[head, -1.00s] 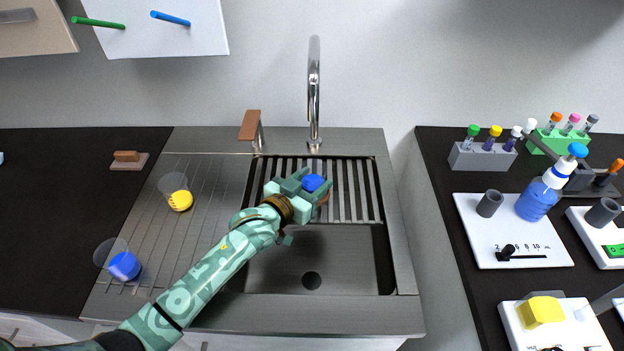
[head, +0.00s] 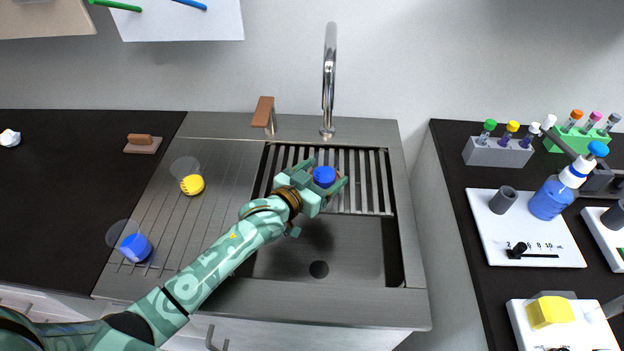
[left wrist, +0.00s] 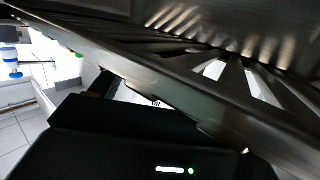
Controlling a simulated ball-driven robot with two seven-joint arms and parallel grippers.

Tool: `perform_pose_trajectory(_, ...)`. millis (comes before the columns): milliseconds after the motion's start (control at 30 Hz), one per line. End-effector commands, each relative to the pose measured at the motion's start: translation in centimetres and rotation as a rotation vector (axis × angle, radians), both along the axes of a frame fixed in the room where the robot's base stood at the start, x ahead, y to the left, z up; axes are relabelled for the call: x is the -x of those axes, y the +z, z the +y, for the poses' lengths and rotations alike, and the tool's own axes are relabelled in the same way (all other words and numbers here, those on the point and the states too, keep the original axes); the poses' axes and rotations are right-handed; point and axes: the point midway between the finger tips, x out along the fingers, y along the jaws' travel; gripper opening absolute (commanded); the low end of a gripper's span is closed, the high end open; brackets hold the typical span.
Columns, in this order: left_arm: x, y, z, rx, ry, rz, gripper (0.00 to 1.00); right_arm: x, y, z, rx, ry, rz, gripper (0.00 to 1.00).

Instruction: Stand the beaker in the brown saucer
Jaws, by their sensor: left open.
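My left gripper (head: 323,182) is open over the drain rack, with its two fingers on either side of a round blue thing (head: 325,176). This looks like the blue contents of a clear beaker, whose walls I cannot make out. A bit of brown, probably the brown saucer (head: 338,172), shows at its edge; the rest is hidden by the gripper and the blue thing. I cannot tell if the beaker is fully seated in it. In the left wrist view small printed marks show beside the dark gripper body, and the beaker is not clear there. My right gripper is not in view.
Two tilted clear cups, one with yellow (head: 192,184) and one with blue (head: 135,247), are on the left drainboard. The sink basin (head: 300,262) is open in front of the rack (head: 362,195). The tap (head: 329,85) and brown-topped lever (head: 264,112) stand behind.

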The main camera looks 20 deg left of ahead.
Motion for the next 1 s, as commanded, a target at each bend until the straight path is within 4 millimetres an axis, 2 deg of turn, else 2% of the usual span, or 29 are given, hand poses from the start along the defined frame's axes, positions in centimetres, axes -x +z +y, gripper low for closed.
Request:
perform_pose_trajectory(300, 6.3, 1.3, 2.7, -0.001, 0.0, 0.001, 0.75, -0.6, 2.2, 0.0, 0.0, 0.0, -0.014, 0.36)
perform_pose_trajectory(500, 9.4, 1.7, 4.1, 0.0, 0.0, 0.001, 0.75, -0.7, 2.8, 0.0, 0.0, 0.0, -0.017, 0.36)
perform_pose_trajectory(667, 10.3, 1.8, 4.5, -0.001, 0.0, 0.0, 0.75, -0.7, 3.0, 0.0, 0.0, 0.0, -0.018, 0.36)
perform_pose_trajectory(1000, 10.3, 1.7, 4.5, 0.0, 0.0, 0.0, 0.75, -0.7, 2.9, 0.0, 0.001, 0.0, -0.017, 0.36)
